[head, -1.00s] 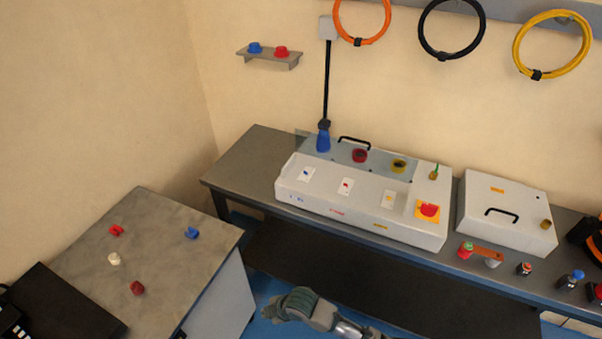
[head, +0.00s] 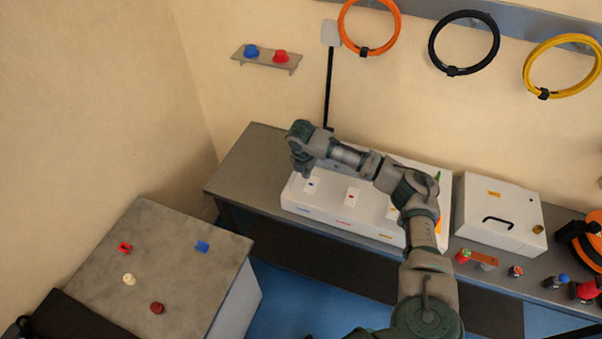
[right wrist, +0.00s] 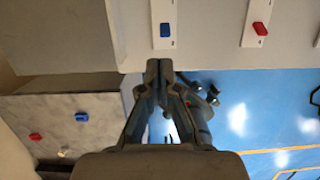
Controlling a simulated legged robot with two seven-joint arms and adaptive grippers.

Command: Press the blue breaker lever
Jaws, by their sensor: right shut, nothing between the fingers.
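The blue breaker lever (head: 311,185) sits on a white plate at the left of the white box's (head: 345,222) sloped front. It also shows in the right wrist view (right wrist: 165,30), just beyond the fingertips. My right gripper (head: 305,174) is over the left part of the box, close to the blue lever; I cannot tell whether it touches. Its fingers in the right wrist view (right wrist: 159,66) are shut and empty. My left gripper is not in view.
A red lever (head: 351,197) sits right of the blue one. My right arm covers much of the box's back and right side. A white case (head: 500,215) stands to the right. A grey table (head: 165,255) with small red, blue and white parts is at left.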

